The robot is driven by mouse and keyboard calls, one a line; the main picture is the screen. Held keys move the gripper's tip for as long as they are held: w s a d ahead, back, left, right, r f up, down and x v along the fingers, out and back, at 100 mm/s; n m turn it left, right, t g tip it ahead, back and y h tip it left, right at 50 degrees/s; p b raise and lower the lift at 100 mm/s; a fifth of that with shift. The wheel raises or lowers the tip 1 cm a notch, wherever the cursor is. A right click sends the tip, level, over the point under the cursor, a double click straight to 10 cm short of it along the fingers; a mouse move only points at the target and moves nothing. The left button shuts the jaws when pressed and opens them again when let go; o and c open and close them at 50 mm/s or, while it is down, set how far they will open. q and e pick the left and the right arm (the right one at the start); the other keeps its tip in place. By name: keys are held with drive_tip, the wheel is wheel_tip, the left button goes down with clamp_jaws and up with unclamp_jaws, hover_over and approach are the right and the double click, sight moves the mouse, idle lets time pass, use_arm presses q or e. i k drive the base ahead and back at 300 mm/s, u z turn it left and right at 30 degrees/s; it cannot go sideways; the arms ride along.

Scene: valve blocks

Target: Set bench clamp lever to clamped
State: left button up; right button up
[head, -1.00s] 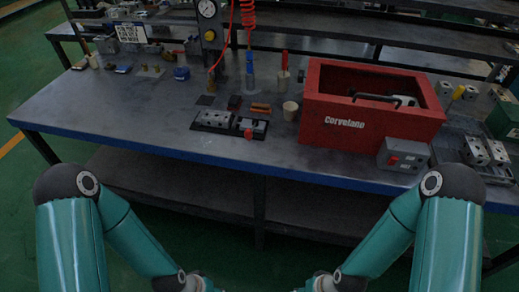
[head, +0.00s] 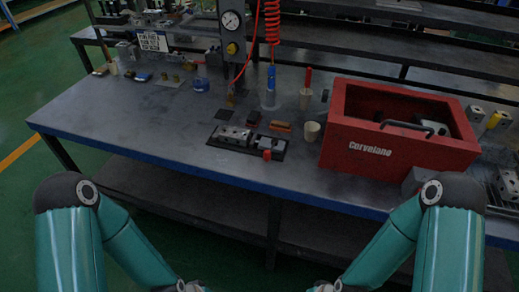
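The bench clamp (head: 270,144) is a small grey device on the right end of a dark plate, near the bench's front edge. A red part (head: 266,155), which looks like its lever end, is at its front. It is too small to tell the lever's setting. A grey metal valve block (head: 235,134) lies beside it on the same plate. My two arms reach down to the bottom edge of the head view, in front of the bench and well short of the clamp. Both grippers are cut off below the picture.
A red toolbox (head: 400,135) stands right of the clamp. The bench (head: 130,120) left of the plate is largely clear.

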sight(267, 154)
drive_tip(key=i, duration=0.65)
drive_tip(key=z, duration=1.35)
drive_tip(key=i, duration=0.1)
drive_tip(key=u, duration=2.75)
drive_tip(key=k, duration=0.35)
drive_tip(key=z, duration=0.15)
